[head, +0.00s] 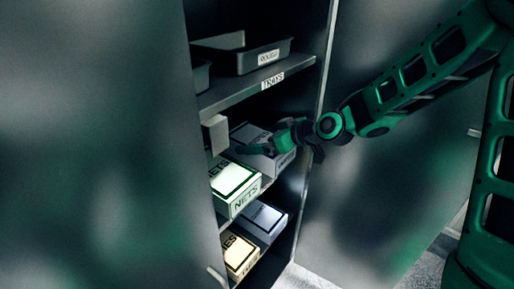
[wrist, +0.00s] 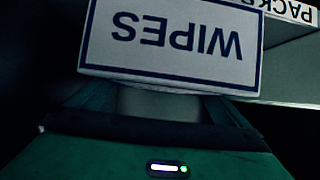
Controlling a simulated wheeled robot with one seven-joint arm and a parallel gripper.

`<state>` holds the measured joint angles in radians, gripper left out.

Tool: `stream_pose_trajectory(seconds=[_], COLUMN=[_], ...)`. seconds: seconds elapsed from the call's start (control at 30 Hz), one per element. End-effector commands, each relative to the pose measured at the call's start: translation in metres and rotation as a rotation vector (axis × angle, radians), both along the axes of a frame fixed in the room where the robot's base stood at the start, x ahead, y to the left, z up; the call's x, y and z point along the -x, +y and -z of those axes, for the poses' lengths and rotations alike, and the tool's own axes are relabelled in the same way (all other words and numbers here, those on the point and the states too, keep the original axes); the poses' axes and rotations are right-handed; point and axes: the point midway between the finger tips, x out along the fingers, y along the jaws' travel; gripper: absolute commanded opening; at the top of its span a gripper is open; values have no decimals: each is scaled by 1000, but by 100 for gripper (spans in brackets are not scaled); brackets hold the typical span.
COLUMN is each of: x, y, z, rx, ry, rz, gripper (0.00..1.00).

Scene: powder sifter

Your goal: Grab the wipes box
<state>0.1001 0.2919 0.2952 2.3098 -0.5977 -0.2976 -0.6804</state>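The wipes box (wrist: 175,40) fills the top of the wrist view, its white front and blue "WIPES" lettering upside down and very close to my gripper. In the head view, a grey-looking box (head: 283,162) sits at the middle shelf of the cabinet, right at my gripper (head: 268,149); its lettering is not readable there. A green finger lies across the box in that view. In the wrist view the box hides the fingertips, so I cannot tell whether they are closed on it.
A box marked "NETS" (head: 245,197) stands just in front on the shelf. More boxes (head: 240,252) sit on the shelf below. Dark trays (head: 262,57) rest on the upper shelf (head: 240,90). A cabinet door (head: 390,190) stands to the right.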

Motion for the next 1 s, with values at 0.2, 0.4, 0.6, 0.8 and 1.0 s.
stream_pose_trajectory(seconds=[0.2,0.4,0.6,0.8,1.0], x=[0,0,3,3,3], y=[0,0,0,1,1], z=[-1,-1,-7,-35,-83], rx=[-1,0,0,0,1], ry=[-1,-1,-3,-8,-9], rz=[0,0,-1,-1,-1], gripper=[63,63,63,63,63])
